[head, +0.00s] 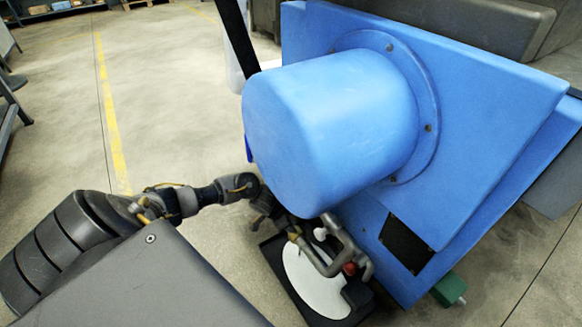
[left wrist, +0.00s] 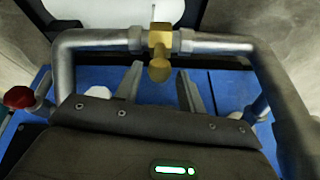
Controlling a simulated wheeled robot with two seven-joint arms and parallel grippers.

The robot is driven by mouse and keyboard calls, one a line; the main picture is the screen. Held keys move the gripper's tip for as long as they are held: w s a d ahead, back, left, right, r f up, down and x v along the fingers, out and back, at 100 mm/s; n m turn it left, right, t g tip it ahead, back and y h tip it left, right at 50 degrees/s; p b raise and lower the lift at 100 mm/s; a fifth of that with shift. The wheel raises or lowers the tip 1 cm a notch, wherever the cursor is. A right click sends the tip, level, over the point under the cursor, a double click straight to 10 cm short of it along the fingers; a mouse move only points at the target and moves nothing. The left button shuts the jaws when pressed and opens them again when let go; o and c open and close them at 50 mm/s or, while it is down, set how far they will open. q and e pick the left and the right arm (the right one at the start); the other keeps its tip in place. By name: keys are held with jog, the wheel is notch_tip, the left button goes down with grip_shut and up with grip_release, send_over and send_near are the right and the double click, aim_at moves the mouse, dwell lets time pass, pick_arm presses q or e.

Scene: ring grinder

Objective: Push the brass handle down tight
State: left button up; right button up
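The brass handle (left wrist: 159,70) sits on a brass fitting in the middle of a grey metal pipe (left wrist: 90,40) in the left wrist view. Its rounded end points toward the camera. My left gripper (left wrist: 160,82) is open. Its two fingers stand apart, one on each side of the handle's end, with no clear contact visible. In the head view my left arm reaches in from the left to the bent pipe (head: 325,262) below the blue housing. I cannot make out the fingers or the handle clearly there. My right gripper is not in view.
The large blue rounded housing (head: 320,130) overhangs the pipe area. A red knob (head: 349,268) is beside the pipe and also shows in the left wrist view (left wrist: 18,97). A white plate (head: 308,285) lies on a black base. Open floor (head: 170,90) is at the left.

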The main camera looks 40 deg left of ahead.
pick_arm(q)
jog(key=b+x, duration=0.2)
jog(key=x, duration=0.3)
jog(key=shift+f, duration=0.1)
grip_shut()
